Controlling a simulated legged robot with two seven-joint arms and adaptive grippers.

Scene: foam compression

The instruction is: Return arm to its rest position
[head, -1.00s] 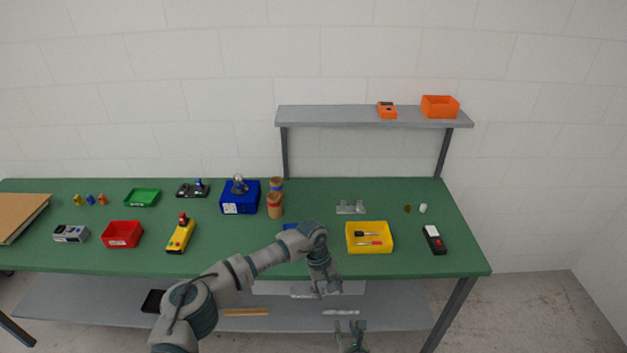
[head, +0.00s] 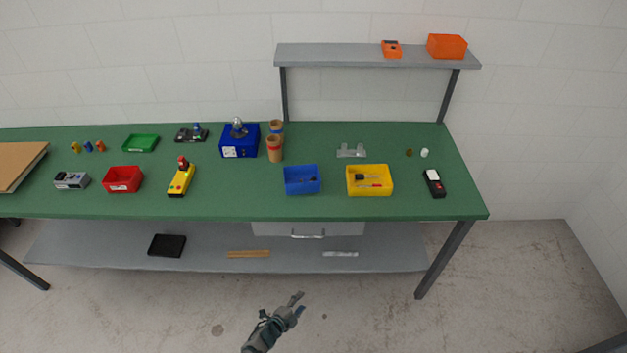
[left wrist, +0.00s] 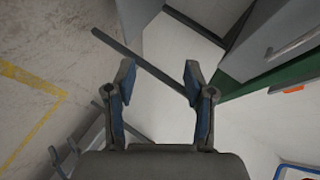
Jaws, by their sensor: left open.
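My left gripper (head: 292,306) shows at the bottom middle of the head view, low in front of the bench and over the concrete floor. In the left wrist view its two fingers (left wrist: 159,78) stand apart with nothing between them. The green bench (head: 225,205) is beyond it, and the gripper is clear of the bench edge. My right gripper is not in view.
A blue bin (head: 302,187), a yellow bin (head: 370,193) and a red bin (head: 123,185) stand on the bench. The lower shelf (head: 205,250) holds a black tray (head: 167,246). The floor in front is clear.

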